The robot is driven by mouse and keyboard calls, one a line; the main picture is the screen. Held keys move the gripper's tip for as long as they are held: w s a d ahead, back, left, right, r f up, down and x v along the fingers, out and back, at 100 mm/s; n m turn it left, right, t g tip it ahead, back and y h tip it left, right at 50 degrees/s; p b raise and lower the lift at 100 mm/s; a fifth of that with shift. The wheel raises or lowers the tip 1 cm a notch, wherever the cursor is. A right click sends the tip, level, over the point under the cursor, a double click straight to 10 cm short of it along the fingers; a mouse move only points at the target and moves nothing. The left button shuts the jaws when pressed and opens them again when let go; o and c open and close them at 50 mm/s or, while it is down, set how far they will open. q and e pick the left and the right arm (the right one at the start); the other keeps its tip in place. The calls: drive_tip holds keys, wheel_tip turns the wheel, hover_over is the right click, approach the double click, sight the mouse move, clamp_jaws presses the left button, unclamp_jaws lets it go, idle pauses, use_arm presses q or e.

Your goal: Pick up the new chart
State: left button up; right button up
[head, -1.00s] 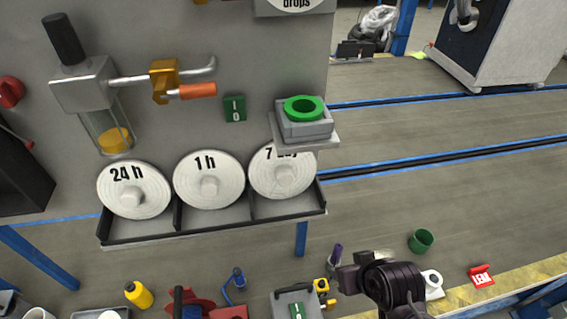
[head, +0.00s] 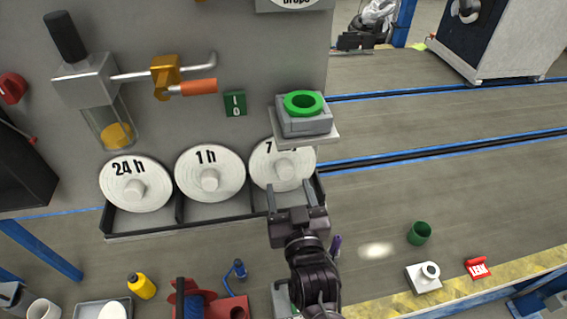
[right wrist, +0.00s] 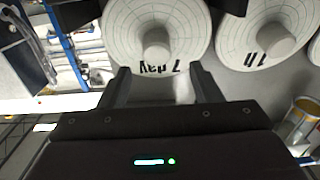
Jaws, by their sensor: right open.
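Three round white charts stand in a dark-edged rack on the grey panel. They are marked 24 h (head: 136,184), 1 h (head: 210,174) and 7 day (head: 282,163), each with a pale central knob. My right gripper (head: 296,190) is open and empty, just below and in front of the 7 day chart in the head view. In the right wrist view, the 7 day chart (right wrist: 130,45) and its knob show upside down just beyond the open fingertips (right wrist: 160,75). The 1 h chart (right wrist: 265,30) is beside it. My left gripper is not in view.
The rack's ledge (head: 190,226) runs under the charts. A small shelf with a grey block and green ring (head: 304,103) juts out above the 7 day chart. A glass cylinder (head: 112,125) and orange-handled valve (head: 197,87) are at upper left. A cluttered bench lies below.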

sight(286, 172)
drive_tip(key=w+p, duration=0.1)
drive_tip(key=w, duration=0.2)
drive_tip(key=w+p, duration=0.1)
drive_tip(key=w, duration=0.1)
drive_tip(key=shift+a+r+p, duration=0.2)
drive_tip(key=shift+a+p, duration=0.1)
drive_tip(key=shift+w+a+f, duration=0.1)
drive_tip(key=shift+w+f, duration=0.1)
drive_tip(key=shift+w, duration=0.35)
drive_tip(key=shift+s, duration=0.1)
drive_tip(key=c, duration=1.1)
